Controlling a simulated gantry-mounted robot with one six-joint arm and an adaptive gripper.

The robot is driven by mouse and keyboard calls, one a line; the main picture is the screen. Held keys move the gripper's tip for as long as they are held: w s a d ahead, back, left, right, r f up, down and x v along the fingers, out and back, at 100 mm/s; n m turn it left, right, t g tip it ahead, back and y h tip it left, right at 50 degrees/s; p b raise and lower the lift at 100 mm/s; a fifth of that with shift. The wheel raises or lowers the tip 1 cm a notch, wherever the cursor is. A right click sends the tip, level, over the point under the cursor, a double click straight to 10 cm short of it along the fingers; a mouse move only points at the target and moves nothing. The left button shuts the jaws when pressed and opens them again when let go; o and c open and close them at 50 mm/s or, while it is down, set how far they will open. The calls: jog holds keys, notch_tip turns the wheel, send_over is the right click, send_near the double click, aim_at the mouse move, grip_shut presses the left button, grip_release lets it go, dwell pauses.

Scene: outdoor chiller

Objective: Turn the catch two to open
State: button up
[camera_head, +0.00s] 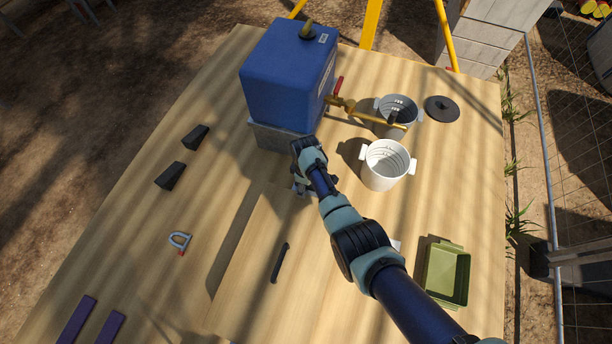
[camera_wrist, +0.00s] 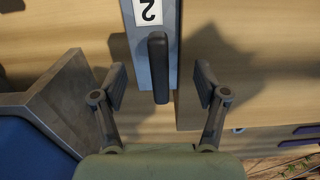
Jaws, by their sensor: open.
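Catch two shows in the wrist view as a black bar handle (camera_wrist: 158,67) on a grey metal strip (camera_wrist: 138,50), beside a white label with an upside-down "2" (camera_wrist: 148,11). The handle runs nearly along the strip. My gripper (camera_wrist: 160,86) is open, with one finger on each side of the handle's near end and a visible gap to both. In the head view my gripper (camera_head: 302,187) is low by the far edge of a raised wooden panel (camera_head: 320,285). Catch two cannot be made out there behind my arm.
A blue chiller box (camera_head: 285,75) on a grey block (camera_head: 272,138) stands just beyond my gripper, with a brass tap (camera_head: 370,118). A white pot (camera_head: 384,172) is to the right. A dark bar (camera_head: 280,262) lies on the panel. A green tray (camera_head: 447,275) sits right.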

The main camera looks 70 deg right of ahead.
notch_tip(320, 180, up, 7)
jog(key=p, duration=0.7)
jog(key=shift+r, duration=0.15)
notch_tip(320, 180, up, 12)
dwell(0.5)
